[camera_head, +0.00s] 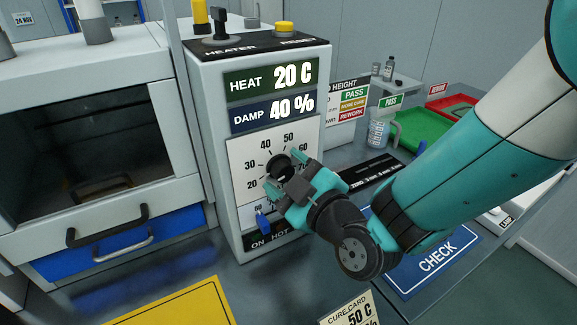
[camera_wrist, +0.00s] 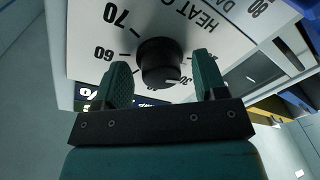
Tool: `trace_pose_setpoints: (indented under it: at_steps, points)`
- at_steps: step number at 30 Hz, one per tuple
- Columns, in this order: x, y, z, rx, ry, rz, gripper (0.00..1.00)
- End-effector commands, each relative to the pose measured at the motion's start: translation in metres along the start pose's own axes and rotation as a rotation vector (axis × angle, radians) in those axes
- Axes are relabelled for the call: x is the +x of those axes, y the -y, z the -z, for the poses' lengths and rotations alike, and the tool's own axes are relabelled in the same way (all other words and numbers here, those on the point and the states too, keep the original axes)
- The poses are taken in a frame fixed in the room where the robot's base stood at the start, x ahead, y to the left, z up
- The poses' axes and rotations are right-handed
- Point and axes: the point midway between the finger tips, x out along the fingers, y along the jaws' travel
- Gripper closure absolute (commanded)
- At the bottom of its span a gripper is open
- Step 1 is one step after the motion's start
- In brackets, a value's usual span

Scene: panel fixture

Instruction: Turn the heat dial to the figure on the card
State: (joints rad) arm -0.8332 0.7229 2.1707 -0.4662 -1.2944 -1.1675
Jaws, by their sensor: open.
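The heat dial (camera_head: 278,165) is a round black knob on the white scale plate of the control box. It also shows in the wrist view (camera_wrist: 159,60), where a pale mark at its lower right lies near the figure 30. My gripper (camera_head: 286,173) is open at the dial. In the wrist view its teal fingers (camera_wrist: 162,68) stand on either side of the knob with gaps visible. The heat display (camera_head: 271,79) reads 20 C. The cure card (camera_head: 350,312) at the bottom edge shows 50 C; its lower part is cut off.
The damp display (camera_head: 275,111) reads 40 %. A blue switch (camera_head: 263,222) sits below the dial, close to my gripper. Heater and reset controls top the box. An oven-like cabinet (camera_head: 75,150) stands left. A beaker (camera_head: 378,132) and green tray (camera_head: 420,130) are behind my arm.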

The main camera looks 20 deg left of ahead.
Motion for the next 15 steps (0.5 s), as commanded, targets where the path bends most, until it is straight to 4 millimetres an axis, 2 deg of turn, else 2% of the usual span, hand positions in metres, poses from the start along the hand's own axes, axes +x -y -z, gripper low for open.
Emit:
trace_pose_setpoints:
  at_steps: [5,12,15]
  points:
    - [-0.0001,0.0003,-0.0003,0.0,0.0,0.0,0.35]
    - [-0.0002,0.0001,-0.0001,0.0,0.0,0.0,0.84]
    - [-0.0002,0.0001,-0.0001,0.0,0.0,0.0,0.84]
